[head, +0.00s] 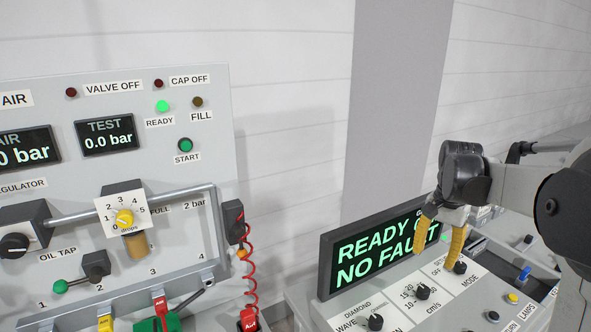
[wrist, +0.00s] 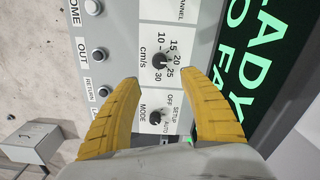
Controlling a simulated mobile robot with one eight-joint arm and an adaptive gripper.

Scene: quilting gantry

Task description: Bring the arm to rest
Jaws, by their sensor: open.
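My gripper (head: 441,240) is on the right in the head view, above the right control panel and partly in front of its display. Its two yellow fingers are apart with nothing between them. In the wrist view my gripper (wrist: 162,85) is open over the panel face. The cm/s knob (wrist: 160,59) and the mode knob (wrist: 154,117) show between and beyond the fingers, apart from them as far as I can tell. The arm reaches in from the right edge of the head view.
The display (head: 372,255) reads READY and NO FAULT. A second panel (head: 215,110) with an oil tap, gauges and a lit green READY lamp (head: 162,106) stands on the left. A red coiled hose (head: 251,285) hangs at its right side. Bare wall fills the space between.

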